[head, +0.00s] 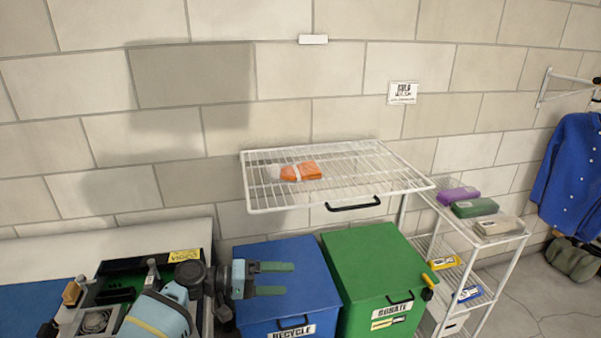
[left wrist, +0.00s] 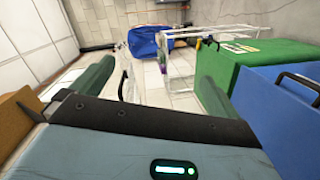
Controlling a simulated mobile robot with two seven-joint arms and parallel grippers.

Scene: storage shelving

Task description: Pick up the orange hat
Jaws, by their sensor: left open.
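The orange hat (head: 310,170) lies on the white wire shelf (head: 365,185) mounted against the block wall. It looks soft and folded, with a whitish patch at its left side. My left gripper (head: 278,279) is in front of the shelf and lower than it, over the blue bin in the head view. Its two green fingers point right and are apart, with nothing between them. In the left wrist view the fingers (left wrist: 155,80) are also spread and empty; I cannot make out the hat there. My right gripper is not in view.
A blue recycle bin (head: 285,262) and a green bin (head: 368,262) stand below the shelf. A black handle (head: 353,205) hangs at the shelf's front edge. A white wire rack (head: 490,240) with several packages stands right. The space above the shelf is clear.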

